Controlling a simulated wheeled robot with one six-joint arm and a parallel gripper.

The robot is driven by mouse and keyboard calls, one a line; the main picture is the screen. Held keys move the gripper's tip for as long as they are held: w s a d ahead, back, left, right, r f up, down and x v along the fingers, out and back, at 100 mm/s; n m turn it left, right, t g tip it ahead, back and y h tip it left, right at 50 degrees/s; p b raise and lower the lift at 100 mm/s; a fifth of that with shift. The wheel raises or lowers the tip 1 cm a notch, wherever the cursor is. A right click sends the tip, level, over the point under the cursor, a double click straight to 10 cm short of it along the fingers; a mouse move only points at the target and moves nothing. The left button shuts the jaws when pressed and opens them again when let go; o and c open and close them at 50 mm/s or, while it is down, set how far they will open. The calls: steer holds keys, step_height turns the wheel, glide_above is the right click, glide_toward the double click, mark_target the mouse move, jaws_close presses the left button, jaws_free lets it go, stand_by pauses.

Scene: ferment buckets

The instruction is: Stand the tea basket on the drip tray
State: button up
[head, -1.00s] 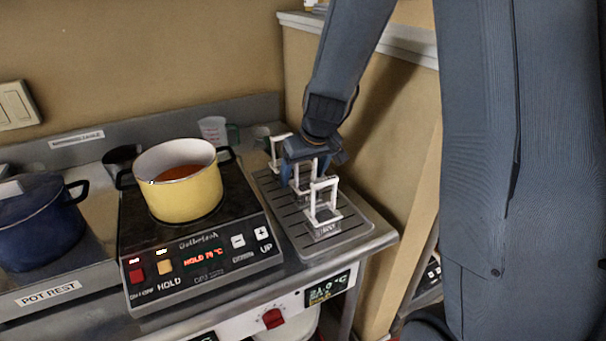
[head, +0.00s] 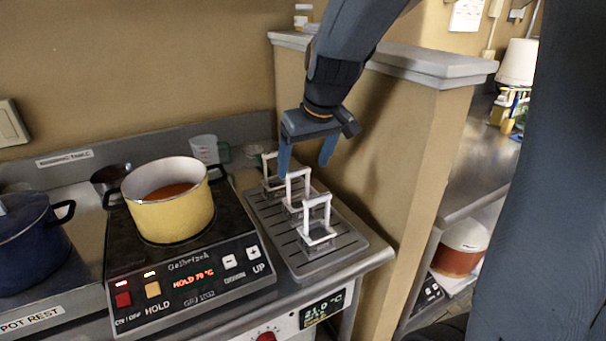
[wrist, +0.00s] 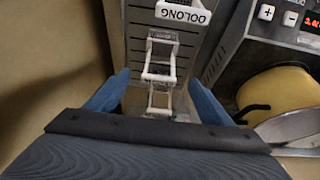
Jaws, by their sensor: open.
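Three tea baskets with white frame handles stand upright in a row on the slatted drip tray (head: 347,243): a front one (head: 318,236), a middle one (head: 297,201) and a back one (head: 270,182). In the wrist view, the front basket's label (wrist: 183,12) reads OOLONG; the other labels are not readable. The middle handle (wrist: 160,62) and the back handle (wrist: 158,100) also show there.
A yellow pot (head: 170,215) of reddish liquid stands on the hot plate (head: 195,280) left of the tray. A blue pot (head: 30,245) is at far left. A measuring cup (head: 205,150) stands behind. A tan half wall (head: 400,160) borders the tray on the right.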

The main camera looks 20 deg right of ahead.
steer(key=s+f+g, duration=0.1)
steer(key=s+f, duration=0.3)
steer(key=s, duration=0.1)
steer(key=s+f+m+g, duration=0.1)
steer(key=s+f, duration=0.3)
steer(key=s, duration=0.2)
steer(key=s+f+m+g, duration=0.1)
steer(key=s+f, duration=0.2)
steer(key=s, duration=0.2)
steer(key=shift+s+f+g+h, duration=0.35)
steer(key=shift+f+g+h, duration=0.05)
